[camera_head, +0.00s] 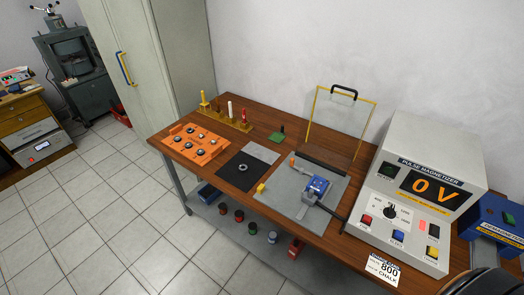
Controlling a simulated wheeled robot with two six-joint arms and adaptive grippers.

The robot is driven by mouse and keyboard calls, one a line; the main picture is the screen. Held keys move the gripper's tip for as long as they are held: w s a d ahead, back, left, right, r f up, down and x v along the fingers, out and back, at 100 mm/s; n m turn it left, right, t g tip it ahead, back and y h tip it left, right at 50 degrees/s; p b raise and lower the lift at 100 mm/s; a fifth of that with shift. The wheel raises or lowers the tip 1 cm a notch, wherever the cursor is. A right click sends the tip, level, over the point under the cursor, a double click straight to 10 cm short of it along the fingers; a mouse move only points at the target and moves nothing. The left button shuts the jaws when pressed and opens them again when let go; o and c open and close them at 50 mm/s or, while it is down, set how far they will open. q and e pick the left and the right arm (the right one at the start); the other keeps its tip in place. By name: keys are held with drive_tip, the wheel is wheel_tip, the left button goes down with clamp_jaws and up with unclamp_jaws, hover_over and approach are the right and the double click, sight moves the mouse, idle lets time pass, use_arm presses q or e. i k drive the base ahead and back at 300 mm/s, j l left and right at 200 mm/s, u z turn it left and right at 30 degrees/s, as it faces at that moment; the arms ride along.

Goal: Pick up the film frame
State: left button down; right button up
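The film frame (340,120) stands upright at the back of the wooden table, in front of the white wall. It has a thin yellow border, a clear see-through sheet and a black handle on its top edge. Its lower edge is near a dark bar (325,163) at the back of a grey plate; whether it rests in the bar or behind it I cannot tell. Neither of my grippers shows in the head view, and nothing holds the frame.
The pulse magnetizer (418,190), showing 0 V, stands right of the frame. A blue clamp-like device (317,187) sits on the grey plate (290,205). An orange tray (196,144) and a rack of coloured posts (226,118) are left. A blue box (492,222) is far right.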

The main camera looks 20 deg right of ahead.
sight(276, 136)
drive_tip(key=i+j+z, duration=0.2)
drive_tip(key=z, duration=0.15)
drive_tip(key=i+j+z, duration=0.15)
drive_tip(key=z, duration=0.2)
drive_tip(key=i+j+z, duration=0.1)
drive_tip(key=j+z, duration=0.25)
